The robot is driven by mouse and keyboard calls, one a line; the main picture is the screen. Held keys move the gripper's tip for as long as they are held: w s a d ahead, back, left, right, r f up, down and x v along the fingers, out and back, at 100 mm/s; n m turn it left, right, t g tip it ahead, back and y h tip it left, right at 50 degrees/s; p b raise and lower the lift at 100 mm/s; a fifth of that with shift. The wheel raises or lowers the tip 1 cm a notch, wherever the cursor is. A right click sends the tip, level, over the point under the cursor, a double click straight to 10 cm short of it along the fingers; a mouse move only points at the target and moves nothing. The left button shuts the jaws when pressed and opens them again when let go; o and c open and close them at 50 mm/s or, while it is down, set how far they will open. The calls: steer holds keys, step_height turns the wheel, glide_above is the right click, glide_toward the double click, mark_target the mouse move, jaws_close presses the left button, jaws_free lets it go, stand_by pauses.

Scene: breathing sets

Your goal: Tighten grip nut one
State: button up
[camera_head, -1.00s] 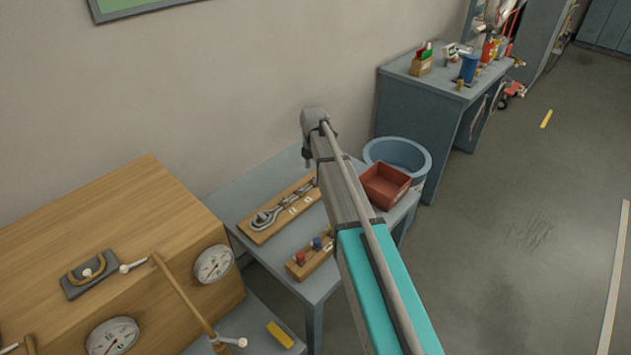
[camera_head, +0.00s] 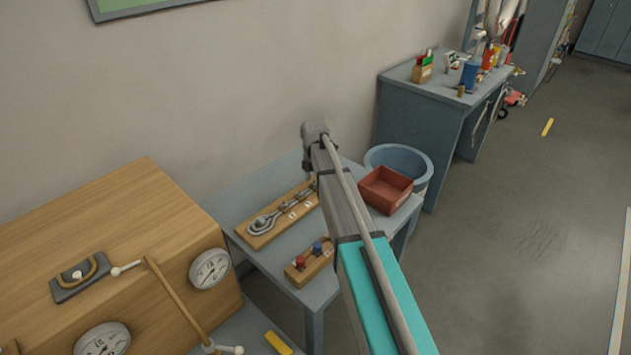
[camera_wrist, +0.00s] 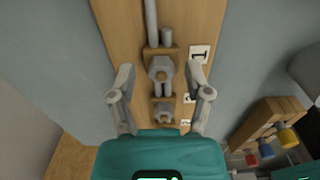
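In the wrist view a wooden board (camera_wrist: 120,30) carries a metal rod and a row of grey metal fittings. A hexagonal grip nut (camera_wrist: 161,69) lies near a white label marked 1 (camera_wrist: 200,53). A second grey nut (camera_wrist: 163,112) sits lower in the picture, beside smaller labels. My gripper (camera_wrist: 160,74) is open, with its fingertips apart on either side of the upper nut; I cannot tell the height gap, and no contact shows. In the head view the board (camera_head: 258,241) lies on the grey table, and my arm hides part of the area around its far end.
A small wooden rack (camera_head: 300,273) with red and blue knobs stands in front of the board. A red tray (camera_head: 386,190) sits to the right on the table, before a blue bin (camera_head: 400,158). A large wooden box with gauges (camera_head: 110,230) stands at left.

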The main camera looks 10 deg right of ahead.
jaws_close()
steer(key=shift+d, duration=0.15)
